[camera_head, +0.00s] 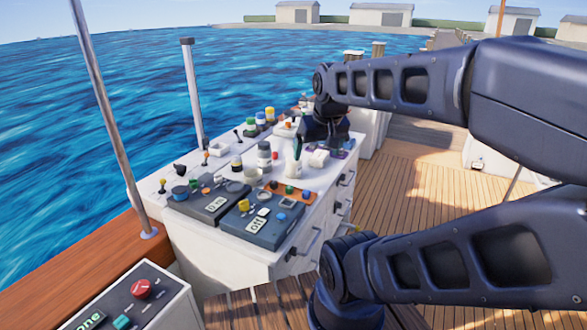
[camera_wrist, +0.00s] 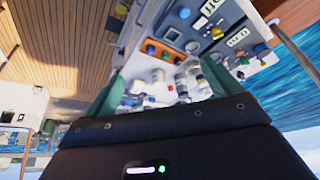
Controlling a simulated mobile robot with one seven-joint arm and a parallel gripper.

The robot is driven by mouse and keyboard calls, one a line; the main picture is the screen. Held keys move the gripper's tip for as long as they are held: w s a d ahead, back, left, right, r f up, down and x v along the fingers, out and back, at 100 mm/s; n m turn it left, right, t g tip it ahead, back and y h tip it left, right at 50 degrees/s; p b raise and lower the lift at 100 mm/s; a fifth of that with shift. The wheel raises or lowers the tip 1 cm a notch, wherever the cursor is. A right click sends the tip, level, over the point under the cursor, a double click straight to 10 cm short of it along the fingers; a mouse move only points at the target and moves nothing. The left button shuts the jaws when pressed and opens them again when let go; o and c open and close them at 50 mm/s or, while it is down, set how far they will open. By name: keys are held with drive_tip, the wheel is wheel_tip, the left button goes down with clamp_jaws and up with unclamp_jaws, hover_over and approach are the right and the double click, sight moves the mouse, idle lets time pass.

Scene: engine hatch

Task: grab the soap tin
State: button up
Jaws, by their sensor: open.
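I cannot tell for certain which item is the soap tin. A small white block (camera_head: 318,158) on the white console's top, close to my gripper in the head view, could be it, but its details are too small to read. My gripper (camera_head: 302,150) is over the far part of the console top, with its dark body hiding some items behind it. In the wrist view, the green fingers of my gripper (camera_wrist: 160,85) are spread apart. Several small bottles and white items show beyond and between them, and nothing is visibly held.
The white console (camera_head: 230,256) carries two dark control panels (camera_head: 262,226) with knobs and a dark-capped bottle (camera_head: 264,154). Drawer handles (camera_head: 306,243) project from its right side. A metal post (camera_head: 194,95) rises at its left edge. Open wooden deck (camera_head: 420,190) lies to the right.

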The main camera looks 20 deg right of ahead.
drive_tip(key=m+h, duration=0.4)
drive_tip(key=m, duration=0.5)
hover_over(295, 165)
drive_tip(key=a, duration=0.3)
wheel_tip(295, 165, down, 20)
drive_tip(key=shift+d+x, duration=0.15)
drive_tip(key=shift+x, duration=2.6)
drive_tip(key=shift+d+x, duration=0.1)
drive_tip(key=shift+x, duration=2.65)
drive_tip(key=shift+r, duration=0.1)
drive_tip(key=c, duration=1.3)
